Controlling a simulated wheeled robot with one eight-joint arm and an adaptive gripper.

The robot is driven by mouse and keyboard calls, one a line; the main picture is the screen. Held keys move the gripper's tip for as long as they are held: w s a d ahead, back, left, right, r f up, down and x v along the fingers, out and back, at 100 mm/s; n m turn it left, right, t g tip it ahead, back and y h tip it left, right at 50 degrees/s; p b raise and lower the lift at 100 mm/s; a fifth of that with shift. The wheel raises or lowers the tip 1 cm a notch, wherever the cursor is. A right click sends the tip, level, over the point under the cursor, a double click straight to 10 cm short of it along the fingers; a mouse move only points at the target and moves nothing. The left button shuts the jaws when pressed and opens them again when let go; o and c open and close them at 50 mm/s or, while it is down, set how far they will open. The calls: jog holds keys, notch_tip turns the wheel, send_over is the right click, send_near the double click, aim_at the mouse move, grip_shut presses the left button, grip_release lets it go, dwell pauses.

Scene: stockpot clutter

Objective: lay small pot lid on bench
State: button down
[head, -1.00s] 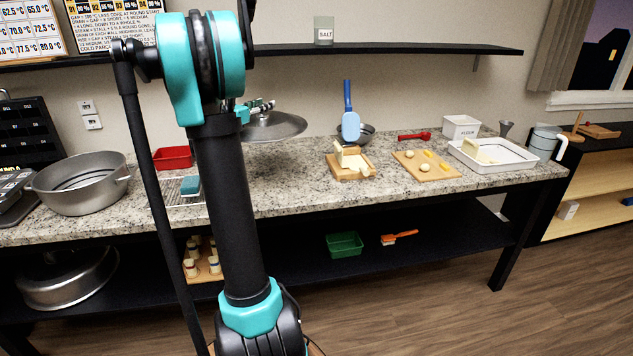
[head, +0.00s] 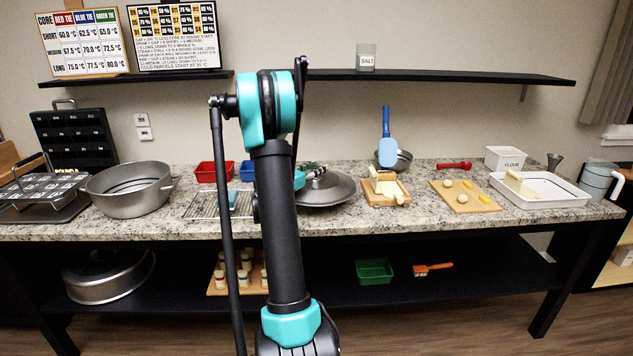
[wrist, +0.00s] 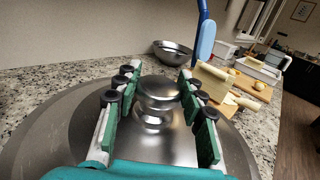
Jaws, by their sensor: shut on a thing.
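The small pot lid (head: 328,193) is a round, shiny metal dome with a wide rim. In the head view it lies level at the granite bench top (head: 345,226), left of the butter board. My gripper (head: 312,171) is above its middle, partly hidden by my arm. In the wrist view the lid (wrist: 60,135) fills the lower part. My gripper's green-padded fingers (wrist: 157,110) stand on either side of its round knob (wrist: 158,90), shut on it. The lid's rim looks down on or very close to the bench; I cannot tell whether it touches.
A wooden board with butter (head: 383,190) stands close to the lid's right. A wire rack (head: 203,207) and large pot (head: 130,190) are left. A larger lid (head: 108,277) sits on the lower shelf.

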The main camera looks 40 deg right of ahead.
aim_at(316, 180)
jog(key=shift+f, duration=2.55)
jog(key=shift+f, duration=0.1)
jog(key=c, duration=0.9)
grip_release()
